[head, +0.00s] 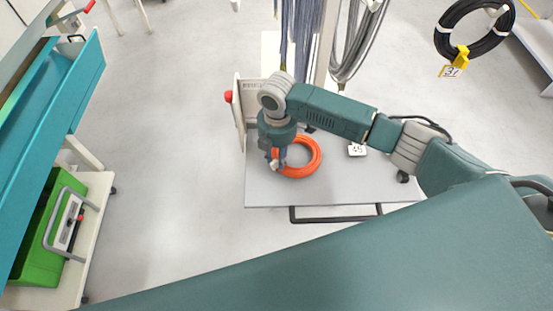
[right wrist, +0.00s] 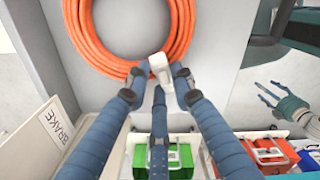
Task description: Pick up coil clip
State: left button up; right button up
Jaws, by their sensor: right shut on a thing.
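The orange coil (head: 315,164) lies on the grey trolley top (head: 262,193); it also shows in the right wrist view (right wrist: 92,45). The coil clip (right wrist: 160,66) is a small white piece at the coil's near edge. My right gripper (head: 275,163) reaches down at the coil's left side. In the right wrist view its blue fingers (right wrist: 160,80) are closed around the clip, which they partly hide. My left gripper (right wrist: 266,96) shows at the right of that view, fingers spread and empty, away from the coil.
A white tag marked 45 (head: 357,150) lies right of the coil. Grey cables (head: 357,40) hang behind the trolley. A black coil (head: 440,38) with a yellow clip is at upper right. A green crate (head: 35,245) stands at left. Open floor (head: 170,150) lies between.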

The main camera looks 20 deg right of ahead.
aim_at(277, 160)
notch_tip(277, 160, up, 20)
jog(key=b, duration=0.3)
dwell(0.3)
